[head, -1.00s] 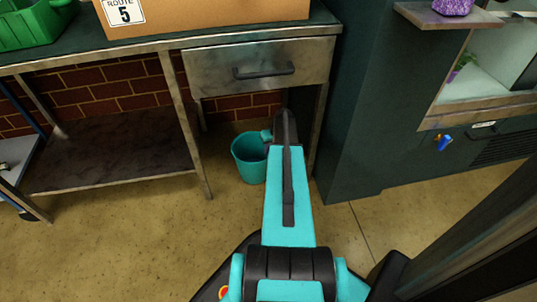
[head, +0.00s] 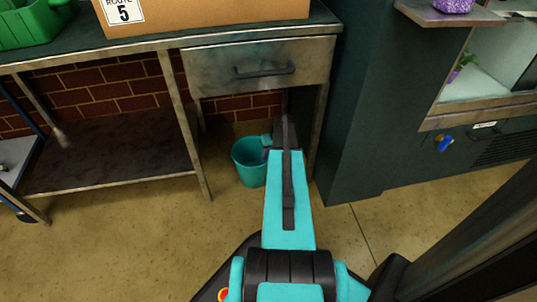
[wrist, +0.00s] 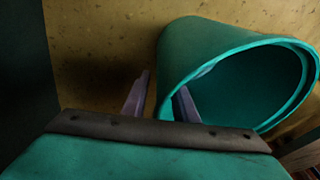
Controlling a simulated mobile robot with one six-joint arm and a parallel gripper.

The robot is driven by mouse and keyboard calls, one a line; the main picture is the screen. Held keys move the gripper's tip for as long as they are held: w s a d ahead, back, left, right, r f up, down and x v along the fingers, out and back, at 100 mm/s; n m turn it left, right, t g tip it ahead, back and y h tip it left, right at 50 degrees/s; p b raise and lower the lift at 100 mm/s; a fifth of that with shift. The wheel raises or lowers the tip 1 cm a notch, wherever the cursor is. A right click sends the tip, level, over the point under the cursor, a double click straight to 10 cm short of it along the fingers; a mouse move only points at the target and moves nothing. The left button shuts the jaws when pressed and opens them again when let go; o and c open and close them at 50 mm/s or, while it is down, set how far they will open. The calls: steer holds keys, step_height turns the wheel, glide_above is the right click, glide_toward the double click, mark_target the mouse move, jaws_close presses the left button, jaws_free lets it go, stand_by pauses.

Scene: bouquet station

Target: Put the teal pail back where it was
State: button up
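The teal pail (head: 249,172) is upright under the drawer end of the metal bench, and it looks to be standing on the floor. In the wrist view the pail (wrist: 185,60) fills the right side, with its mouth showing. My gripper (wrist: 163,88) is at the pail's rim. One finger is outside the wall with a gap showing beside it, and the other is at the mouth side. The fingers are apart, so it looks open around the wall. In the head view my arm hides the fingertips and the pail's right edge.
The bench drawer (head: 262,72) hangs above the pail, with a bench leg (head: 190,130) to its left. A dark green cabinet (head: 355,140) stands close on the right. A low shelf (head: 110,150) is at the left. The floor (head: 130,240) in front is clear.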

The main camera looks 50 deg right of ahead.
steer(key=shift+r, duration=0.2)
steer(key=p+v, duration=0.4)
steer(key=v, duration=0.8)
steer(key=shift+p, duration=0.4)
steer(key=a+r+n+g+y+p, duration=0.3)
steer(key=a+p, duration=1.2)
steer(key=a, duration=1.8)
steer(key=s+a+r+n+g+h+p, duration=0.1)
steer(key=s+a+r+g+p, duration=0.2)
steer(key=s+a+r+p, duration=0.2)
steer(key=s+a+r+n+g+h+p, duration=0.1)
steer(key=s+a+r+p, duration=0.3)
steer(key=s+a+p, duration=0.5)
steer(key=s+a+g+h, duration=0.1)
steer(key=s+a, duration=0.3)
steer(key=a, duration=0.3)
steer(key=shift+a+r+n+g, duration=0.15)
steer(key=shift+r+n+g, duration=0.2)
steer(key=shift+n+g, duration=0.05)
